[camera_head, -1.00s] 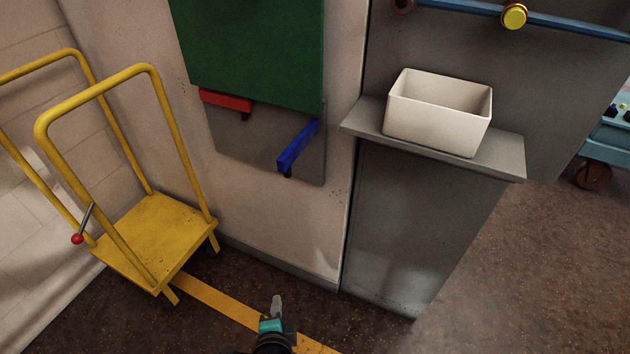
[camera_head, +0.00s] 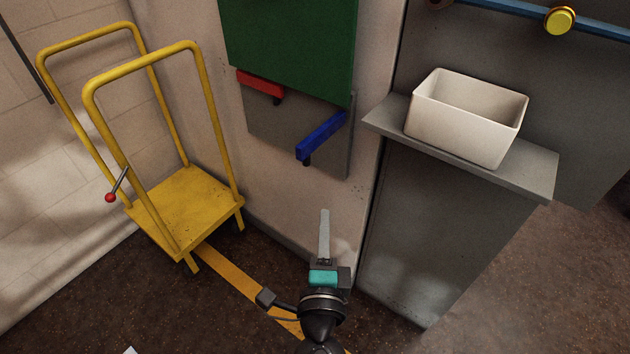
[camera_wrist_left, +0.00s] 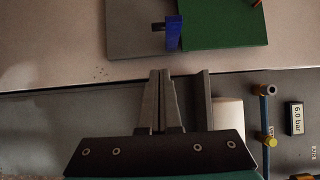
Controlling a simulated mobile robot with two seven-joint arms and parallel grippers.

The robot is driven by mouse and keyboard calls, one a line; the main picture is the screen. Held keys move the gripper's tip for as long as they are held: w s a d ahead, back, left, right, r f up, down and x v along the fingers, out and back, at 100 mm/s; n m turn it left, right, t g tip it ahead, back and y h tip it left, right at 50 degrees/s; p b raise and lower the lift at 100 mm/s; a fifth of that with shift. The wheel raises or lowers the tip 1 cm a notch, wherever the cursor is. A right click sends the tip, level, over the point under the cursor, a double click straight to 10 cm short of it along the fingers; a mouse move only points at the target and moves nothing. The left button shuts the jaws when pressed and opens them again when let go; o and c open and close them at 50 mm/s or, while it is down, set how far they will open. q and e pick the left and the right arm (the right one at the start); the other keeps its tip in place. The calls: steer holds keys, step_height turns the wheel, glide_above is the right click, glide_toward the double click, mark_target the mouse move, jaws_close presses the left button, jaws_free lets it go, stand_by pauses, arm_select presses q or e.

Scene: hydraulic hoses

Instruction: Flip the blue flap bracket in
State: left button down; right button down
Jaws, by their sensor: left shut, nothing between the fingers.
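The blue flap bracket (camera_head: 321,136) sticks out from the grey plate below the green panel (camera_head: 290,45) on the wall. It slants up to the right, its right end by the panel's lower right corner. A red bracket (camera_head: 260,84) lies flat along the panel's lower left edge. My left gripper (camera_head: 324,215) is below the blue bracket, apart from it, pointing up. In the left wrist view its fingers (camera_wrist_left: 160,75) are together and empty, and the blue bracket (camera_wrist_left: 173,33) is ahead of them. My right gripper is not in view.
A grey shelf (camera_head: 545,180) with a white bin (camera_head: 465,115) stands right of the plate. A yellow cart (camera_head: 185,210) stands at the left. A blue pipe with a yellow knob (camera_head: 560,20) runs at the upper right. Space before the bracket is free.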

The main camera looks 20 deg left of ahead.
arm_select(q)
steer(key=a+x, duration=0.2)
steer(key=x, duration=1)
steer(key=shift+a, duration=0.45)
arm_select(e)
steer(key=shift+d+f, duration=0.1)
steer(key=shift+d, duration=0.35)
